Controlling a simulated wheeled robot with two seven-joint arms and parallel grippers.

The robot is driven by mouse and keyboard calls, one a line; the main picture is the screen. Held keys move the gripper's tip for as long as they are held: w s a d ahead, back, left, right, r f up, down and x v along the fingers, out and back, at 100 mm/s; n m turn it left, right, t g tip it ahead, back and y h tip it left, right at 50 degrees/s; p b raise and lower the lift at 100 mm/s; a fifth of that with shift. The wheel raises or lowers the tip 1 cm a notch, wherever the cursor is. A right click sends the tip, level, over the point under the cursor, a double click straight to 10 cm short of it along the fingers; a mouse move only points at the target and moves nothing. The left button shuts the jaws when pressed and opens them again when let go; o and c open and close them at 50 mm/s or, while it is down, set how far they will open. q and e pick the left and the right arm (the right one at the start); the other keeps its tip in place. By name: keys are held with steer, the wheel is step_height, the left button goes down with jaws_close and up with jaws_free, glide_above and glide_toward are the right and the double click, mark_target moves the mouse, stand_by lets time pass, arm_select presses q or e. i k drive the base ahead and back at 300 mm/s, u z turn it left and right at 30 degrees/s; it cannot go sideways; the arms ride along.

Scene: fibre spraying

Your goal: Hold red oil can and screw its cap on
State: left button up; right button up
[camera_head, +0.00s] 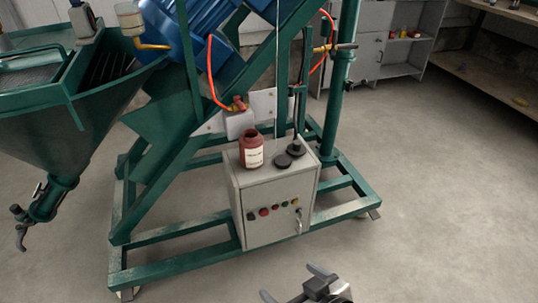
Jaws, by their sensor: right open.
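The red oil can (251,150), with a white label, stands upright on top of a grey control box (272,175). A flat black round piece (283,160), which looks like a cap, lies on the box just right of the can, apart from it. My right gripper (293,282) is at the bottom edge of the head view, in front of and below the box. Its two fingers are spread and nothing is between them. It is well away from the can. My left gripper is out of view.
A second dark round piece (296,149) sits behind the cap, near a black upright cable. A green frame (160,238) surrounds the box. A green hopper (60,125) hangs at the left. Concrete floor (440,190) is clear at the right.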

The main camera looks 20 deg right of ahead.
mark_target(251, 142)
steer(key=u, duration=0.4)
steer(key=i, duration=0.9)
steer(key=z, duration=0.55)
steer(key=i, duration=0.45)
steer(key=z, duration=0.4)
